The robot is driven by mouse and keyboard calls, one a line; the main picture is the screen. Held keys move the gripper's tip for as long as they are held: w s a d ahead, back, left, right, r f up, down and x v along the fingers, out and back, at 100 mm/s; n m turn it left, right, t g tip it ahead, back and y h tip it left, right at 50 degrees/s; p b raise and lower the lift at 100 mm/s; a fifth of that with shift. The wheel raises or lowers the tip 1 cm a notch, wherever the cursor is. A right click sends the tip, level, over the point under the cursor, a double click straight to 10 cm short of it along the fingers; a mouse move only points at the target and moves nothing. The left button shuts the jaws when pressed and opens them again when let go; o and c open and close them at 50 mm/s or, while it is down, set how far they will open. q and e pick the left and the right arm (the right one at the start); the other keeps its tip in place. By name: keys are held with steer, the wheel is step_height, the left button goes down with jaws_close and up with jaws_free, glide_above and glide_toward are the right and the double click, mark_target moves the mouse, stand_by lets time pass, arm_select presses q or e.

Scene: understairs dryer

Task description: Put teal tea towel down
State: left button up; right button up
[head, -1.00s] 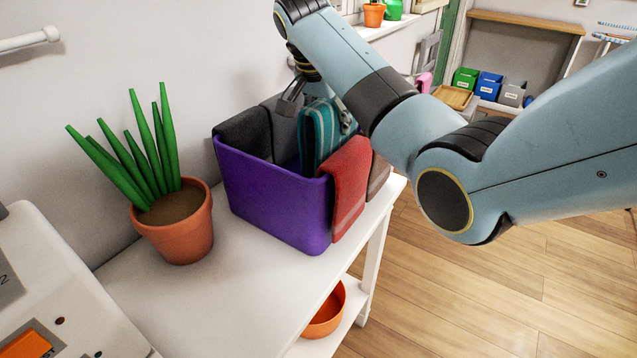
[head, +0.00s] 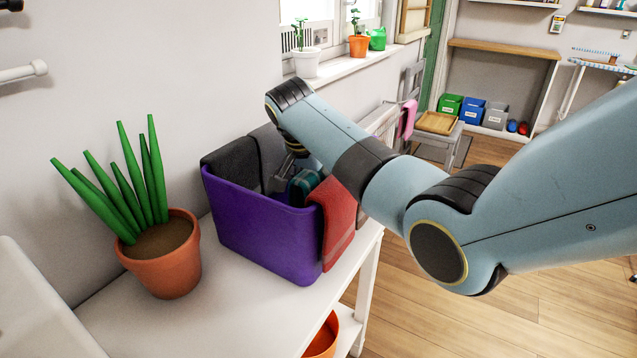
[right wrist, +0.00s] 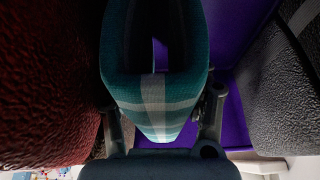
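The teal tea towel (head: 304,187) is folded and striped with pale bands. In the head view it sits low inside the purple basket (head: 250,225), partly hidden by the basket's rim and the red towel. My right gripper (head: 288,166) reaches down into the basket beside it. In the right wrist view the teal towel (right wrist: 155,90) hangs in a loop between the two fingers (right wrist: 162,122), which press its sides; the fingertips are hidden. I cannot tell whether the towel touches the basket floor. My left gripper is out of view.
A red towel (head: 335,215) hangs over the basket's right side and dark grey towels (head: 232,165) over its back left. A potted plant (head: 165,265) stands left of the basket on the white table (head: 215,315). An orange bowl (head: 322,340) is on the lower shelf.

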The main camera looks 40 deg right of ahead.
steer(key=v, duration=1.2)
steer(key=shift+r+p, duration=0.15)
steer(key=shift+p, duration=0.25)
